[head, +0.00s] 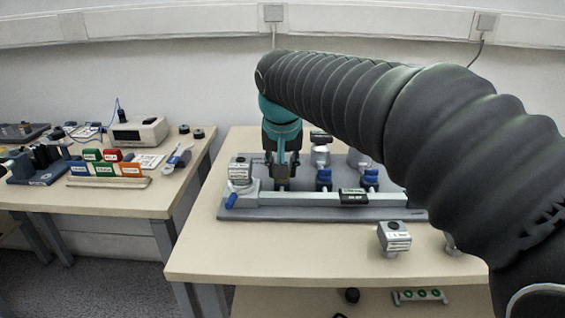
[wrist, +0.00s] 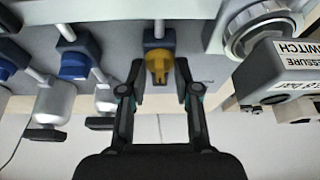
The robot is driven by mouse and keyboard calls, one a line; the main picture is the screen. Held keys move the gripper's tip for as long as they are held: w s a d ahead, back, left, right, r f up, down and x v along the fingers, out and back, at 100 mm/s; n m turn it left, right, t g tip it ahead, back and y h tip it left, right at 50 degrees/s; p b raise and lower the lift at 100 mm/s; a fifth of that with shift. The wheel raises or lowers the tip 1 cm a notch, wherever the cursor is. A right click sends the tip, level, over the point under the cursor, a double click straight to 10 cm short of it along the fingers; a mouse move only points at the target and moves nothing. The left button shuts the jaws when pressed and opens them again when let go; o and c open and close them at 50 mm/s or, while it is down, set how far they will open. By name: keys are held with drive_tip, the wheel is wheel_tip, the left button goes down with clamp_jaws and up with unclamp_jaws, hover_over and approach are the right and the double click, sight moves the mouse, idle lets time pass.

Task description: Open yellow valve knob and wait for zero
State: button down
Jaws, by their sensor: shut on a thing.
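The yellow valve knob (wrist: 160,66) sits on a dark valve body on the grey panel, in the upper middle of the wrist view. My gripper (wrist: 160,78) is shut on this knob, with one finger on each side of it. The inner faces of the fingers look close to the knob; the exact contact is hard to see. In the head view my gripper (head: 282,178) reaches down over the panel (head: 300,214) from behind, and hides the yellow knob there.
Two blue knobs (head: 323,178) (head: 370,176) stand right of my gripper. A pressure switch (wrist: 275,75) is close by in the wrist view. A labelled box (head: 394,237) stands near the table's front edge.

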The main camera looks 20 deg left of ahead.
drive_tip(key=shift+f+m, duration=0.1)
drive_tip(key=shift+m, duration=0.2)
drive_tip(key=c, duration=0.8)
unclamp_jaws()
drive_tip(key=shift+s, duration=0.1)
drive_tip(key=shift+c, duration=0.2)
drive_tip(key=a+v, duration=0.1)
drive_tip(key=v, duration=1.1)
drive_tip(key=shift+d, duration=0.35)
